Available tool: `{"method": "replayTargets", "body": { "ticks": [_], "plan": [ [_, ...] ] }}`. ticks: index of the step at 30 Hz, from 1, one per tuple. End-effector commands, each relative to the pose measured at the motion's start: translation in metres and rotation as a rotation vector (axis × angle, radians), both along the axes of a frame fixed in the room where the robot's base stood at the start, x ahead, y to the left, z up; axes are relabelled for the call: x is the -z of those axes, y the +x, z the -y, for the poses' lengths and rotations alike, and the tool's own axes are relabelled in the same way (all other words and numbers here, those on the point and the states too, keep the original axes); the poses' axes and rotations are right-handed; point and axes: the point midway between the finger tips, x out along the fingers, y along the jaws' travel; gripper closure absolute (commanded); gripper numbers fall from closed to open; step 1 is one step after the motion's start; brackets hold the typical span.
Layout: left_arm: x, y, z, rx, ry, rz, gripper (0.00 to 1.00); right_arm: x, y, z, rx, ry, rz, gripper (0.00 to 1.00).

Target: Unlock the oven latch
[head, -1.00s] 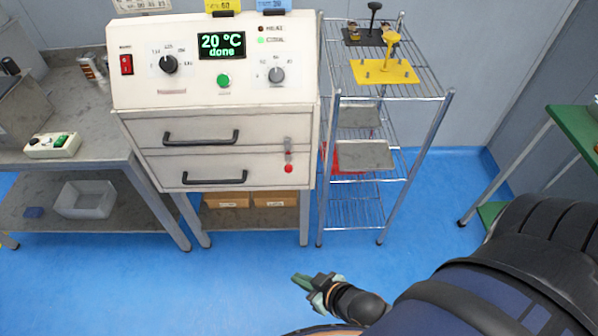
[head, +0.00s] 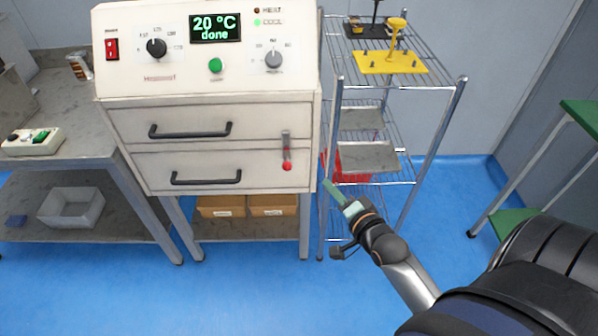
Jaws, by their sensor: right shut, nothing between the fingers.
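The oven (head: 205,95) is a white cabinet with a sloped control panel and two drawer fronts with dark handles. Its display reads "20 °C done". The oven latch (head: 286,150) is a small grey vertical lever with a red knob (head: 287,166) at its lower end, on the right side of the drawer fronts. The lever hangs down. My right gripper (head: 329,188) is shut and empty, with its greenish fingers pointing up and left. In the picture it lies a little right of and below the knob, apart from it. My left gripper is out of view.
A wire rack (head: 445,95) with a yellow fixture (head: 390,62) and grey trays stands right of the oven, behind my right gripper. A grey bench (head: 75,130) stands left, with a small switch box (head: 32,141). Cardboard boxes (head: 221,207) sit under the oven. Blue floor in front is clear.

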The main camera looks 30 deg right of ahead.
Motion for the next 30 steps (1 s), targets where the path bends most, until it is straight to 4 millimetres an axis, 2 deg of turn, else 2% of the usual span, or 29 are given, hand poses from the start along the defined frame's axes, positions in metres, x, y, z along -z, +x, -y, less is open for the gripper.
{"method": "replayTargets", "body": {
  "ticks": [5,8,22,30],
  "plan": [
    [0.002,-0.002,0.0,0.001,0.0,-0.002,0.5,0.002,0.004,0.0,-0.002,-0.001,-0.002,1.0],
    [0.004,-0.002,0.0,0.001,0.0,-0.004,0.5,0.004,0.015,0.001,-0.003,-0.003,-0.001,1.0],
    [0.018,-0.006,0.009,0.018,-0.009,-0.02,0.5,0.024,0.097,0.013,-0.002,-0.005,-0.002,1.0],
    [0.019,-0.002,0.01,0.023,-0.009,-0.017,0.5,0.04,0.121,-0.006,-0.002,0.0,-0.003,1.0]
  ]
}}
